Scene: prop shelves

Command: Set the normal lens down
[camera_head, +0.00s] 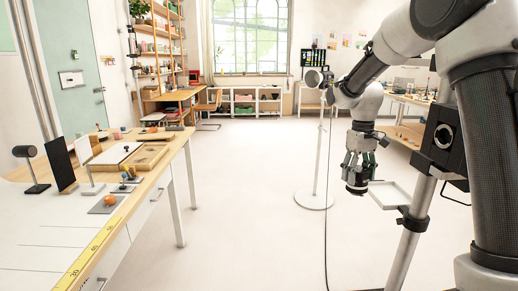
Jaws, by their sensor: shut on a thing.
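My gripper (359,168) hangs pointing down right of the picture's middle, over open floor. Its green-tipped fingers are shut on a short, dark, round lens (357,187), which I take for the normal lens. The lens hangs below the fingers, touching no surface that I can see. The fingers partly hide its upper part.
A long table (62,238) at the left bears an orange ball (110,200) on a grey plate, a black panel (60,167) and a wooden tray.

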